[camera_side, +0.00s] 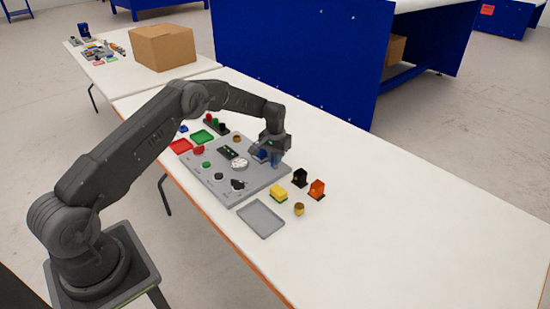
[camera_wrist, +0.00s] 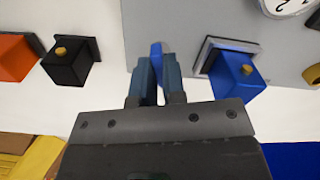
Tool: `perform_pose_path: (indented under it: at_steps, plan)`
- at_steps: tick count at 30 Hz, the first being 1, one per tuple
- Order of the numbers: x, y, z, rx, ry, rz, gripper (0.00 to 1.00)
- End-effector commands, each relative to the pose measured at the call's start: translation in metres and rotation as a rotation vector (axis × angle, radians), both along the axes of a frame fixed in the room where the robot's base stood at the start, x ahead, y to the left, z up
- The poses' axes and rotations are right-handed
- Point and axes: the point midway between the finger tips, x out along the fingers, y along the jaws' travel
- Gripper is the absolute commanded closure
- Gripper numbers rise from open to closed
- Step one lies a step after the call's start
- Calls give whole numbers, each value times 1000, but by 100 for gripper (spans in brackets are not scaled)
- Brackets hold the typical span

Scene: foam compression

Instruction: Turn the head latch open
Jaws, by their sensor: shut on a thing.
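A narrow bright blue piece, which looks like the head latch (camera_wrist: 156,47), stands between my fingertips in the wrist view, at the edge of the grey board. My gripper (camera_wrist: 158,64) is shut on it, pointing down at the board. In the side view my gripper (camera_side: 271,157) is at the board's far right corner and mostly hides the latch. A blue block with a yellow knob (camera_wrist: 237,72) sits just right of the fingers in the wrist view, apart from them. How far the latch is turned I cannot tell.
The grey board (camera_side: 252,184) carries a white dial (camera_side: 239,163) and several small parts. An orange block (camera_side: 317,187), a black block (camera_side: 300,177), a yellow block (camera_side: 278,192), a brass cup (camera_side: 299,209) and a grey tray (camera_side: 260,219) stand nearby. The table's right part is clear.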

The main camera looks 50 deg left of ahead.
Motion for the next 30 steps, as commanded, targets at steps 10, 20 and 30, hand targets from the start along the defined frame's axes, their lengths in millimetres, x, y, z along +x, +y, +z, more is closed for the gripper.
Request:
perform_pose_path:
  at_steps: [10, 20, 30]
  plan:
    - [1, 1, 0, 2, -4, -228, 100]
    - [1, 1, 0, 2, -4, -317, 100]
    - [1, 1, 0, 3, -5, -327, 100]
